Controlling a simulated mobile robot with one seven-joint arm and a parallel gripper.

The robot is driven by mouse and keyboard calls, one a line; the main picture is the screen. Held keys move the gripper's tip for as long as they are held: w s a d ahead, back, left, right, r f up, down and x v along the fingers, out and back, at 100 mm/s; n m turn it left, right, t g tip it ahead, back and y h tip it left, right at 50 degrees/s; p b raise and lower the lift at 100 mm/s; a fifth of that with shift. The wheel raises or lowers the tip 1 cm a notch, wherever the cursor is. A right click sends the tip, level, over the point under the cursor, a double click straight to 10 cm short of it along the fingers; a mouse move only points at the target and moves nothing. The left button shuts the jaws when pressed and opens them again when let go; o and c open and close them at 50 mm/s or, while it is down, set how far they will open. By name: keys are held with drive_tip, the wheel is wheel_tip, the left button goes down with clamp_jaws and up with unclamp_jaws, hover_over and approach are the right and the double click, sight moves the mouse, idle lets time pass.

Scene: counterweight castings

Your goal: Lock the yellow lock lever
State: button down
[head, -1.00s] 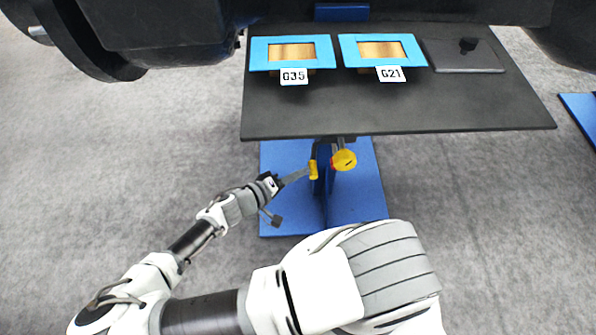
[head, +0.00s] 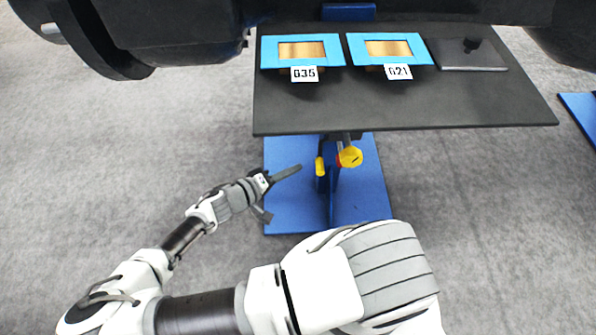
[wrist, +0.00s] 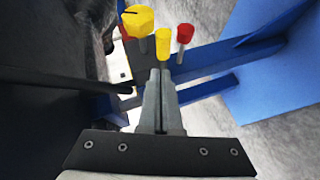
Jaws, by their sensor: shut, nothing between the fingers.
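The yellow lock lever (head: 320,166) hangs below the front edge of the dark table, beside the blue stand. In the wrist view its yellow grip (wrist: 162,47) is just beyond my fingertips. A larger yellow knob (head: 350,157) with a dark mark is to its right; in the wrist view this knob (wrist: 138,20) is to the upper left of the grip. My gripper (head: 300,167) is shut and empty, left of the lever with a small gap in the head view. It also shows in the wrist view (wrist: 160,74). The lever's pivot is hard to make out.
A red knob (wrist: 185,33) is close to the lever. The dark table (head: 400,112) overhangs it and carries two blue frames, labelled G35 (head: 303,74) and G21 (head: 397,72). The blue stand base (head: 360,200) lies below. Floor to the left is clear.

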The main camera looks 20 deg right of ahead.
drive_tip(key=s+p+v, duration=0.1)
drive_tip(key=v, duration=0.7)
drive_tip(key=shift+s, duration=0.45)
drive_tip(key=shift+a+r, duration=0.15)
drive_tip(key=shift+a, duration=0.05)
